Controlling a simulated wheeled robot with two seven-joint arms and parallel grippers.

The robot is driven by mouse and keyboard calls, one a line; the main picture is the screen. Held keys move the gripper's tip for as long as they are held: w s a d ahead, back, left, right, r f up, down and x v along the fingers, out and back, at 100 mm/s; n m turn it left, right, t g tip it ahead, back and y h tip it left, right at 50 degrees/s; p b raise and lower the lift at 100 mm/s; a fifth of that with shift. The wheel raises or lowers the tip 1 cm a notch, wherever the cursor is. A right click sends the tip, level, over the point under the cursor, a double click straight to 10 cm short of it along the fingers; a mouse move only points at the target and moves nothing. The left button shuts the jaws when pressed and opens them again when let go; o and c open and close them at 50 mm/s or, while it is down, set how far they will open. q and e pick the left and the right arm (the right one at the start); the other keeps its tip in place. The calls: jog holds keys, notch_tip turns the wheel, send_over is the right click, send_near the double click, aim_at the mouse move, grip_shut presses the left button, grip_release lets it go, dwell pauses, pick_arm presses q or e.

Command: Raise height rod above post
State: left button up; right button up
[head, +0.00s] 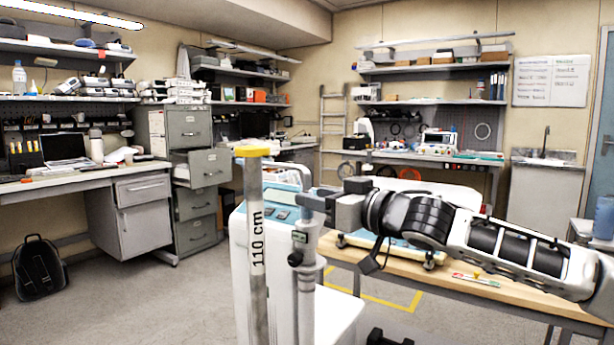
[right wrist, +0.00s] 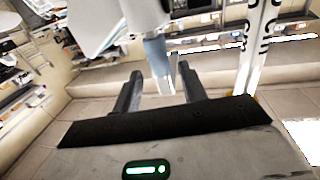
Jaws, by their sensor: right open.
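A grey measuring post (head: 256,230) with a yellow cap and the mark "110 cm" stands upright in the front middle of the head view. Just right of it is a slimmer grey height rod on a stand (head: 307,280), with a dark clamp knob on its side. My right gripper (head: 306,203) reaches in from the right at the rod's upper part, below the yellow cap's level. In the right wrist view its two dark fingers (right wrist: 160,90) are apart, with the blue-grey rod (right wrist: 155,56) between or just beyond them. Contact cannot be told. The marked post (right wrist: 252,50) shows to the right there. My left gripper is out of view.
A white cabinet-like unit with a teal top (head: 240,250) stands close behind the post and rod. A wooden table (head: 455,285) lies under my right arm. A backpack (head: 40,270) sits at the far left.

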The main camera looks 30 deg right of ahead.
aim_at(307, 192)
jog(key=shift+w+a+r, duration=0.2)
jog(key=shift+w+r, duration=0.05)
jog(key=shift+w, duration=0.3)
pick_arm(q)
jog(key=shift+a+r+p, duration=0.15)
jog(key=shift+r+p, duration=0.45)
pick_arm(e)
jog(key=shift+w+a+f, duration=0.15)
jog(key=shift+w, duration=0.35)
jog(key=shift+w+a+f, duration=0.1)
jog(key=shift+w, duration=0.35)
